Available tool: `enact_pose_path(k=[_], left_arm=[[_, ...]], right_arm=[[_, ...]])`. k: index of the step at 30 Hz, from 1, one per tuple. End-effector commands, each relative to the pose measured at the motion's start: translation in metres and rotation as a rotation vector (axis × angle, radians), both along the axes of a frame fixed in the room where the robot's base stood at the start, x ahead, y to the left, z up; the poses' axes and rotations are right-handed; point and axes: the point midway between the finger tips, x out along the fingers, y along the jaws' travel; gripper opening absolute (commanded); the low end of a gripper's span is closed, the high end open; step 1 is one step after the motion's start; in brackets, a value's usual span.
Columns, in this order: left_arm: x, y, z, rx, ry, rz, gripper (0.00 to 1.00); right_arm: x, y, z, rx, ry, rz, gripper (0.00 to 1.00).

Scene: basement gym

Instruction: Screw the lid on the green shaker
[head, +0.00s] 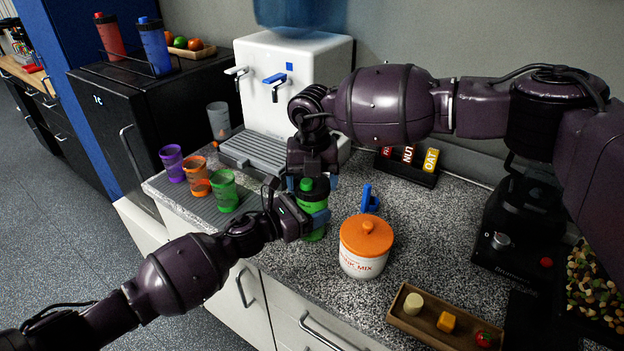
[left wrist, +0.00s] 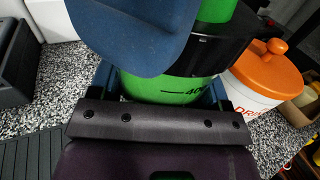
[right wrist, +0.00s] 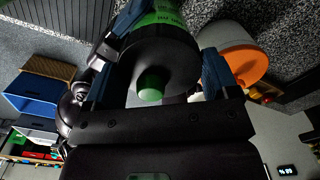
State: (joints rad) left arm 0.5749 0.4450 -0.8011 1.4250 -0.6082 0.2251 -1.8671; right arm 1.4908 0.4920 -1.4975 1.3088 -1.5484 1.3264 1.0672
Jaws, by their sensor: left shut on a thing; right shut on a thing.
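The green shaker (head: 311,203) stands upright near the counter's front edge, partly hidden by both grippers. My left gripper (head: 306,222) is shut around its body from the front left. In the left wrist view the shaker's green side (left wrist: 165,90) shows between the blue fingers, with a volume mark. My right gripper (head: 309,183) comes from above and is shut on the lid at the shaker's top. In the right wrist view the lid is a dark disc (right wrist: 172,62) with a green knob, between the fingers. It sits against the green body; whether its thread is tight cannot be told.
A white jar with an orange lid (head: 366,238) stands close right of the shaker, with a blue scoop (head: 369,200) behind. Purple, orange and green cups (head: 223,190) stand left. A white water dispenser (head: 262,95) is behind. A wooden tray (head: 410,322) lies at the front right.

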Motion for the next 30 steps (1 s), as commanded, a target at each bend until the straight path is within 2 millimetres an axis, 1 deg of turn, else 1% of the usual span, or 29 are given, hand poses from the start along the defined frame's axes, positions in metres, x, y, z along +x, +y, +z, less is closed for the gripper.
enact_pose_path(k=[6, 12, 17, 18, 21, 30], left_arm=[[0.0005, 0.001, -0.001, 0.002, 0.001, 0.003, 0.05], [0.0004, 0.0011, -0.0011, 0.002, 0.001, 0.003, 0.05], [0.0005, 0.0011, -0.0011, 0.002, 0.002, 0.003, 0.05], [0.0005, 0.0011, -0.0011, 0.002, 0.002, 0.003, 0.05], [0.0005, 0.0011, -0.0011, 0.002, 0.002, 0.003, 0.05], [0.0002, 0.0008, -0.001, 0.002, 0.0, 0.002, 0.05]], right_arm=[[0.0, 0.0002, 0.0009, 0.001, 0.0, -0.317, 0.58], [0.0, 0.0003, 0.0009, 0.002, -0.001, -0.587, 0.58], [0.0001, 0.0003, 0.001, 0.002, -0.001, -0.596, 0.58], [0.0001, 0.0003, 0.001, 0.002, -0.001, -0.595, 0.85], [0.0, 0.0002, 0.0007, 0.002, -0.001, -0.595, 1.0], [0.0002, -0.0001, 0.0029, 0.002, -0.001, -0.594, 1.0]])
